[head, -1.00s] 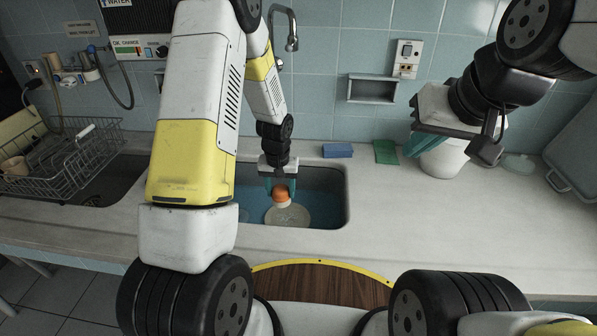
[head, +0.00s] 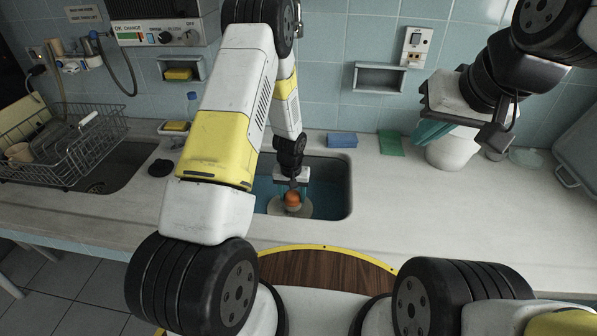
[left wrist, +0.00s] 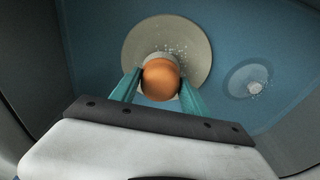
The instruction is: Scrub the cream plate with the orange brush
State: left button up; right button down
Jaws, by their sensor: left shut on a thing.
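The cream plate (left wrist: 140,48) lies in the blue sink basin, with white suds specks on it near the brush; it also shows in the head view (head: 304,211), partly hidden. My left gripper (head: 291,192) is down in the basin, shut on the orange brush (head: 291,198). In the left wrist view the brush's round orange knob (left wrist: 160,79) sits between the teal fingers, with its pale lower part over the plate's near side. Whether the bristles touch the plate is hard to tell. My right gripper (head: 432,132) hangs above the counter at the right, by a white container; its finger gap is unclear.
The sink rim (head: 349,190) surrounds the left gripper. A drain (left wrist: 252,86) with suds lies right of the plate. A blue sponge (head: 342,140), green pad (head: 391,145) and white container (head: 452,152) stand behind. A wire rack (head: 75,150) is left. The right counter is mostly clear.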

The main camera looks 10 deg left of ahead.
aim_at(303, 208)
pick_arm(q)
jog(key=shift+f, duration=0.95)
dwell(0.6)
jog(key=shift+d+r, duration=0.1)
jog(key=shift+d, duration=1.65)
jog(key=shift+a+f, duration=0.25)
jog(key=shift+a, duration=0.55)
jog(key=shift+s+a+f, duration=0.15)
jog(key=shift+a, duration=0.9)
jog(key=shift+c, duration=1.3)
jog(key=shift+d+r, duration=0.1)
jog(key=shift+r, duration=3)
